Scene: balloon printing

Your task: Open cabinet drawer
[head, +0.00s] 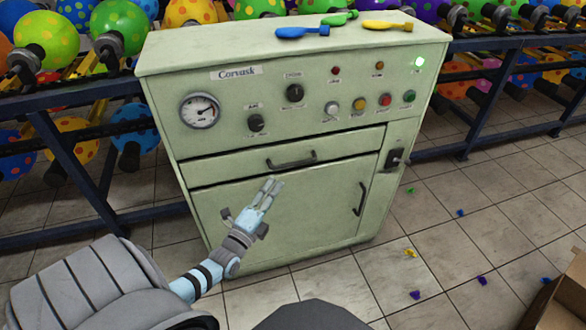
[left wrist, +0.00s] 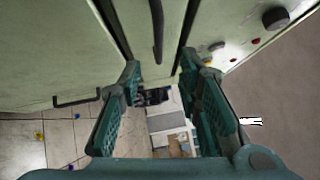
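The pale green cabinet (head: 235,140) has a wide drawer (head: 240,165) below its control panel. The drawer looks closed. Its dark bar handle (head: 291,162) is at the middle of the drawer front. My left gripper (head: 271,186) is in front of the cabinet, just below the drawer handle in the head view. In the left wrist view my left gripper (left wrist: 160,64) is open, with its two green fingers apart and nothing between them. The drawer handle (left wrist: 157,30) shows beyond the fingertips, roughly in line with the gap. My right gripper is not in view.
A lower door with an upright handle (head: 361,199) lies under the drawer. A latch box (head: 395,160) sticks out at right. Small balloons lie on the tiled floor. A cardboard box (head: 562,305) stands at lower right.

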